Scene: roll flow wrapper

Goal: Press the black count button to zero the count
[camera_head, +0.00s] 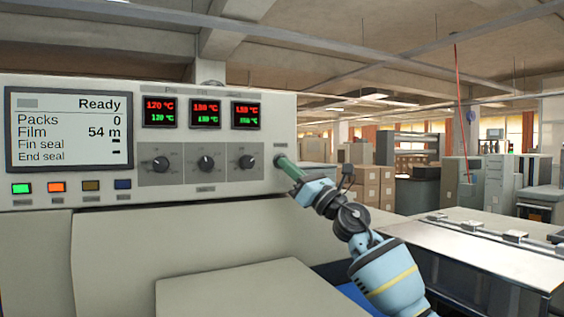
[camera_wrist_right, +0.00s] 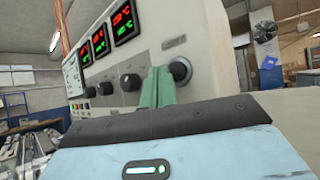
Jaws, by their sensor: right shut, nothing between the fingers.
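The black round count button (camera_wrist_right: 181,71) sits at the right end of the control panel, under a small label, in the right wrist view. My right gripper (camera_head: 286,164) reaches in from the lower right, with its green fingers shut and empty, pointing at the panel's right end. The fingers (camera_wrist_right: 158,80) are beside the button's left edge in the wrist view; I cannot tell whether they touch it. In the head view the fingers hide most of the button. The display (camera_head: 68,130) reads Ready, Packs 0, Film 54 m. My left gripper is not in view.
Three dark knobs (camera_head: 206,162) and three red-green temperature readouts (camera_head: 205,114) are left of the gripper. Several coloured buttons (camera_head: 57,187) lie below the display. The machine's pale housing (camera_head: 170,250) juts out below. A metal table (camera_head: 480,250) stands at the right.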

